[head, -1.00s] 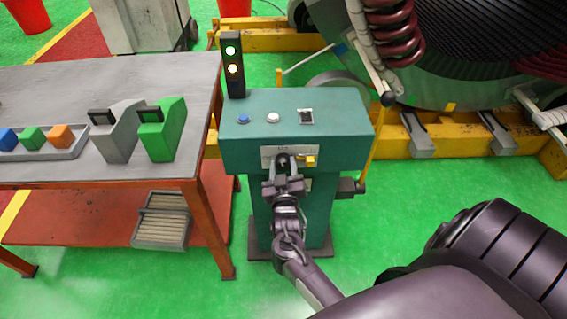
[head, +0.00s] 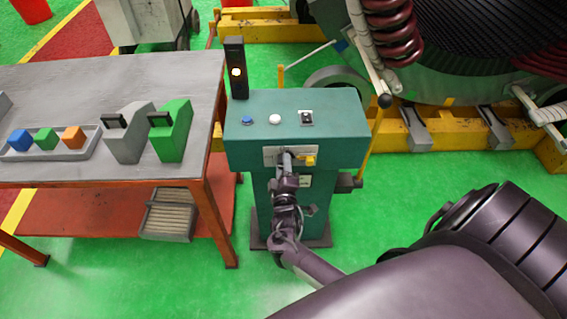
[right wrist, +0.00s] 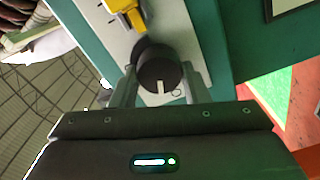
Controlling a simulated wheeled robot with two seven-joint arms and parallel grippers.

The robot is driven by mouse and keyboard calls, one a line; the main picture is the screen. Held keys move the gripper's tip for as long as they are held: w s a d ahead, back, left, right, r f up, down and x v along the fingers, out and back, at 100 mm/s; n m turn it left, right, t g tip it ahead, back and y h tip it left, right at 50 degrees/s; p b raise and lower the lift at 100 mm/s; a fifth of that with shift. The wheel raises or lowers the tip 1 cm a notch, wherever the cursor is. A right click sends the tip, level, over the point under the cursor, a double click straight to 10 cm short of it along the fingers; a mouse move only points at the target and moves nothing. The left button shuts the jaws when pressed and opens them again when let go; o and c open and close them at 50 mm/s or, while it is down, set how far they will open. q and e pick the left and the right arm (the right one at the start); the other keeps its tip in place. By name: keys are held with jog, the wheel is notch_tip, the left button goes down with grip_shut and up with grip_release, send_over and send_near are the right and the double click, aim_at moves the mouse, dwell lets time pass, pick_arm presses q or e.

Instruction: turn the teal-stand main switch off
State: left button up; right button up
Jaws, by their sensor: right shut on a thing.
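The teal stand (head: 300,125) is upright in the middle of the head view. Its front carries a light plate with the main switch, a round black knob (right wrist: 160,68) with a white mark, seen in the right wrist view. My right gripper (head: 287,155) is at the plate, with one finger on each side of the knob, shut on it. In the wrist view the white mark points down toward the gripper body. In the head view the gripper hides the knob. A yellow part (head: 310,160) sits right beside it. My left gripper is not in view.
Blue and white buttons and a small black switch (head: 307,117) are on the stand's top. A workbench (head: 100,85) with coloured blocks stands close on the left. Green floor is open at right.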

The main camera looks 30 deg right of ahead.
jog(key=shift+n+p, duration=0.7)
jog(key=shift+n, duration=1.4)
jog(key=o, duration=1)
jog(key=shift+f, duration=0.1)
jog(key=shift+c, duration=0.2)
jog(key=v, duration=0.7)
jog(key=shift+s+a, duration=0.2)
jog(key=shift+s, duration=0.1)
